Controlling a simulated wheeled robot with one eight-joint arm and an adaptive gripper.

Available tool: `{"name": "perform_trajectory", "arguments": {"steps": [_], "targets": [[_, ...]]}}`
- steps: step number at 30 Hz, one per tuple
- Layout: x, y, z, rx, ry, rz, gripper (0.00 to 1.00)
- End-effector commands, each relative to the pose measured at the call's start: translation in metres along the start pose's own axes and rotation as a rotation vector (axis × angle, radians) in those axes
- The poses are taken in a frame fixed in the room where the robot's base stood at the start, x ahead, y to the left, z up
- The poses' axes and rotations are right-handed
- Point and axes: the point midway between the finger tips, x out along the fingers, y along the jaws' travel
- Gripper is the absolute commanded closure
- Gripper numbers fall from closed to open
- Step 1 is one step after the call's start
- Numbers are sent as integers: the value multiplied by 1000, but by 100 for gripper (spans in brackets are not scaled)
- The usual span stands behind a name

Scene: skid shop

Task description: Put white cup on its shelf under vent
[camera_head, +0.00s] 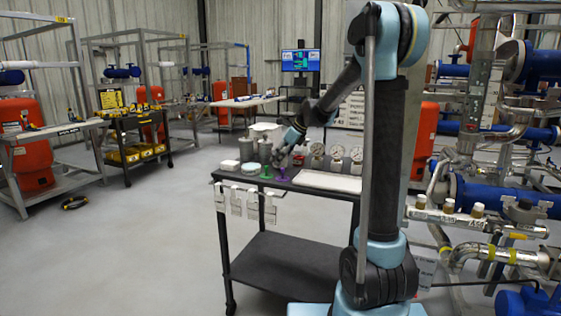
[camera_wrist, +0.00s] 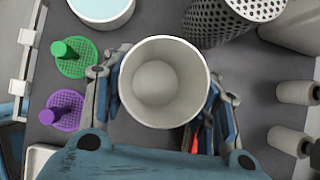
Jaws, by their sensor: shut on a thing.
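The white cup (camera_wrist: 163,82) fills the middle of the wrist view, seen from above into its empty inside. My gripper (camera_wrist: 164,104) is shut on it, with one finger on each side of its wall. In the head view my gripper is small and sits over the dark cart (camera_head: 285,266); I cannot clearly make out the cup there. I cannot pick out a vent with a shelf under it for certain in either view.
A green piece (camera_wrist: 76,68) and a purple piece (camera_wrist: 50,116) with round bases stand left of the cup. A perforated metal container (camera_wrist: 222,22) is close at the upper right. Gauges (camera_head: 317,150) and a white tray (camera_head: 327,181) are on the cart top.

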Motion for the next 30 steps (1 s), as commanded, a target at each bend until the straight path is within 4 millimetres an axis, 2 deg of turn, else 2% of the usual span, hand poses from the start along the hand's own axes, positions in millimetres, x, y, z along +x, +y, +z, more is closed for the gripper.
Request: {"name": "perform_trajectory", "arguments": {"steps": [3,12,13,15,26,30], "targets": [[8,0,-5,0,0,0,67],[9,0,-6,0,0,0,67],[9,0,-6,0,0,0,42],[9,0,-6,0,0,0,26],[8,0,-6,0,0,0,26],[0,0,-5,1,0,0,26]]}}
